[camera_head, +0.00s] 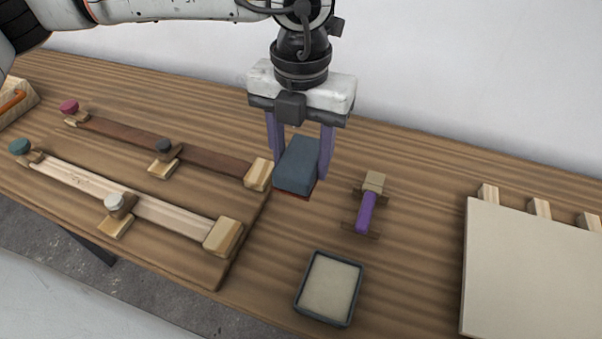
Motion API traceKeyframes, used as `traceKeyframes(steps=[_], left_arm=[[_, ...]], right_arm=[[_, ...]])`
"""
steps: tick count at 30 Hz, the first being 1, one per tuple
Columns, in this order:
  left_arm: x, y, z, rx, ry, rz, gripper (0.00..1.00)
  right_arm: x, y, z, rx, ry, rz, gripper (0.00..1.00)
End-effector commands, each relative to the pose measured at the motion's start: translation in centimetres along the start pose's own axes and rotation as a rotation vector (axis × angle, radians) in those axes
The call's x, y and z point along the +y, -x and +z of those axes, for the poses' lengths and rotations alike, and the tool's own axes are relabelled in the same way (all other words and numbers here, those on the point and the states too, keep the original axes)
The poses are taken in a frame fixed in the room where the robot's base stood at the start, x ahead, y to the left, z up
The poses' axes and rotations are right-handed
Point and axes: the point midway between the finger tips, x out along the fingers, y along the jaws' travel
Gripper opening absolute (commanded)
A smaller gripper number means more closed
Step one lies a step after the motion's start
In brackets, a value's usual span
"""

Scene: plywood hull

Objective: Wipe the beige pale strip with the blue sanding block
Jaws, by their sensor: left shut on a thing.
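The blue sanding block (297,163) is held between the two purple fingers of my left gripper (301,150), which is shut on it. A reddish layer shows along its lower edge. The block appears to be above the table, right of the strips' end blocks. The beige pale strip (168,214) lies at the front left on a wooden board, between a clamp with a teal knob (19,147) and a light wooden end block (223,236). A clamp with a white knob (115,202) stands at its middle. My right gripper is not in view.
A dark brown strip (215,158) lies behind the pale one, with its own clamps and end block (258,174). A dark-rimmed tray (327,289) sits front centre. A purple-handled tool (365,211) lies on a stand. A beige panel (532,272) stands at right.

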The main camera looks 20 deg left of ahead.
Motion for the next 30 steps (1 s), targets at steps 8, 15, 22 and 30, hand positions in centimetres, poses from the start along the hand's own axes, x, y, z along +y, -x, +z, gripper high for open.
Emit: traceKeyframes(steps=[8, 15, 22, 30], left_arm=[[0.0, 1.1, 0.0, 0.0, 0.0, 0.0, 0.22], [0.0, 1.0, 0.0, 0.0, 0.0, 0.0, 0.3], [0.4, 1.0, -0.2, 0.001, -0.139, -0.002, 0.3], [2.2, 0.9, -0.9, 0.002, -0.781, -0.005, 0.3]], right_arm=[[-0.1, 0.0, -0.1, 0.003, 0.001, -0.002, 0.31], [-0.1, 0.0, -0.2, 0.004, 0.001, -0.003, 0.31], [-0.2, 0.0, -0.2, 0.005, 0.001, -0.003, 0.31], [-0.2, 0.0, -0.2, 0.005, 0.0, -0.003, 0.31]])
